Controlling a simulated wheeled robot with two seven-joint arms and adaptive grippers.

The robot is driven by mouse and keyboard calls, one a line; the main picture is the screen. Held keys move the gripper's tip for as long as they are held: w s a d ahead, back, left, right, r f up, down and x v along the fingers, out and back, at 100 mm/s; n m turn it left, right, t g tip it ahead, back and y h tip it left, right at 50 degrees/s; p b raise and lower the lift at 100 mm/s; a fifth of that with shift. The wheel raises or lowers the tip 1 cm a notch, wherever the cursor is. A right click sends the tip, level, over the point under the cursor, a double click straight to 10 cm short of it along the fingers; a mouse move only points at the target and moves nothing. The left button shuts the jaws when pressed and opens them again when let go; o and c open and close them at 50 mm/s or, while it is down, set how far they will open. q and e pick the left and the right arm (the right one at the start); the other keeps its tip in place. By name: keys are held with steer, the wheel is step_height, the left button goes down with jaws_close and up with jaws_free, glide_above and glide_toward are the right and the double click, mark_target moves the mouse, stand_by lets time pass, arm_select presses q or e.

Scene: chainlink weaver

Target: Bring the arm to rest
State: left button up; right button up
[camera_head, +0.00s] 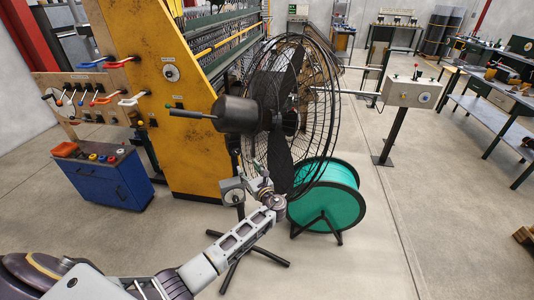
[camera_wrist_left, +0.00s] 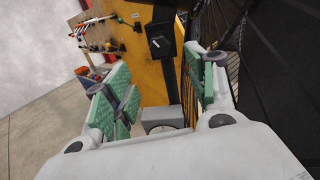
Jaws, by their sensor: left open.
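My left gripper (camera_head: 258,183) is at the end of my arm, beside the stand of a large black caged fan (camera_head: 290,105). In the left wrist view its two green-padded fingers (camera_wrist_left: 158,95) are spread apart, with nothing held between them. A dark box with a pale lever or mark (camera_wrist_left: 160,42) on a dark post shows beyond the fingers. A grey box (camera_wrist_left: 163,118) sits lower, between the fingers; I cannot tell whether they touch it. My right gripper is not in view.
A yellow weaving machine (camera_head: 185,150) stands behind the fan. A green wire spool (camera_head: 328,200) is close on the right, a blue cart (camera_head: 105,180) on the left. A control box (camera_head: 408,93) stands on a post farther right. The floor (camera_head: 440,240) at front right is clear.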

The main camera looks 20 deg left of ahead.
arm_select(q)
steer(key=shift+f, duration=0.1)
steer(key=s+d+f+n+g+h+b, duration=0.1)
steer(key=s+f+n+g+h, duration=0.15)
steer(key=s+f, duration=0.75)
steer(key=s+d+f+n+g+h, duration=0.1)
steer(key=s+f+n+h, duration=0.15)
steer(key=f, duration=1.45)
steer(key=s+d+f+n+g+h+b, duration=0.1)
steer(key=s+f+g+h, duration=0.15)
steer(key=s+f, duration=0.75)
steer(key=s+d+f+n+g+h, duration=0.1)
steer(key=s+d+f+n+h, duration=0.1)
steer(key=s+f+n, duration=0.3)
steer(key=s+d+f+n+g+h+b, duration=0.1)
steer(key=s+f+n, duration=0.5)
steer(key=s+f, duration=0.6)
steer(key=s+d+f+n+g+h+b, duration=0.1)
steer(key=s+f+n, duration=0.4)
steer(key=s, duration=1.5)
step_height(320, 180, down, 3)
steer(key=shift+d+f+g+h, duration=0.15)
steer(key=shift+d+g+h, duration=0.45)
steer(key=shift+d+h, duration=0.55)
steer(key=shift+a, duration=0.15)
